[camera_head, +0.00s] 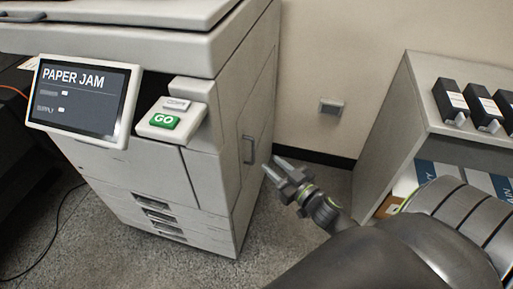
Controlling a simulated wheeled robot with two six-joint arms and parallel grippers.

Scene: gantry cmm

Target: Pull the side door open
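The side door (257,115) is a pale panel on the right side of the large copier, and it looks closed. Its grey handle (249,149) stands upright on the lower left part of the door. My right gripper (271,163) is just right of the handle in the picture, with its two fingers pointing toward the door. The fingers are apart with a gap between them and hold nothing. I cannot tell whether a fingertip touches the door. My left gripper is out of view.
The copier's screen (80,95) reads PAPER JAM, beside a green GO button (164,121). A shelf unit (398,100) with dark boxes (450,100) stands at the right. Floor shows between copier and shelf. A small grey box (331,106) is on the wall.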

